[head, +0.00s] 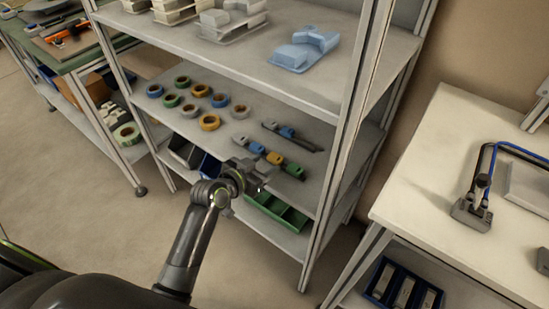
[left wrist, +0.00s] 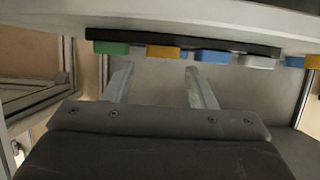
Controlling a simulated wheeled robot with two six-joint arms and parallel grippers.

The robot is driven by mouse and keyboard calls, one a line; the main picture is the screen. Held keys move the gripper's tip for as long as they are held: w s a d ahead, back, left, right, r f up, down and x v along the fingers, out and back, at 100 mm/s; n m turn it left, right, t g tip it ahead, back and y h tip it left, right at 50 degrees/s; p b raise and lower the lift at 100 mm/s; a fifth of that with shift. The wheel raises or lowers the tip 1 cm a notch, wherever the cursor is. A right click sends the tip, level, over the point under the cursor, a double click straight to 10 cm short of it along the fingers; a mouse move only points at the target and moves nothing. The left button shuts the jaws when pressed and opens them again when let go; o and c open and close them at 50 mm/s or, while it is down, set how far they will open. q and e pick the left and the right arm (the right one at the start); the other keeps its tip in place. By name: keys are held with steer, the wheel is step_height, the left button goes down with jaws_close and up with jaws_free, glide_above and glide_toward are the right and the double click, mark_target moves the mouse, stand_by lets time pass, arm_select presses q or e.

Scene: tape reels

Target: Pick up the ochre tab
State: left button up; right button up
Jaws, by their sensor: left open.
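The ochre tab (head: 275,158) is on a dark rail on the middle shelf, between a blue tab (head: 255,148) and a green tab (head: 293,170). A grey tab (head: 240,164) is at the rail's left end. My left gripper (head: 257,177) is by the shelf's front edge, just short of the rail. In the left wrist view, which looks upside down, its open, empty fingers (left wrist: 155,70) point toward the rail. The ochre tab (left wrist: 163,52) shows beyond the gap between the fingertips, apart from them. My right gripper is not in view.
A second rail with tabs (head: 286,133) lies behind. Several tape reels (head: 201,91) sit to the left on the same shelf (head: 320,185). The upper shelf (head: 225,45) hangs above. A green bin (head: 275,212) is below. A metal post (head: 345,130) stands to the right.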

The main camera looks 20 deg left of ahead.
mark_target(275, 157)
arm_select(q)
steer(key=x, duration=0.5)
steer(key=shift+a+r, duration=0.1)
steer(key=shift+a, duration=0.05)
steer(key=c, duration=0.7)
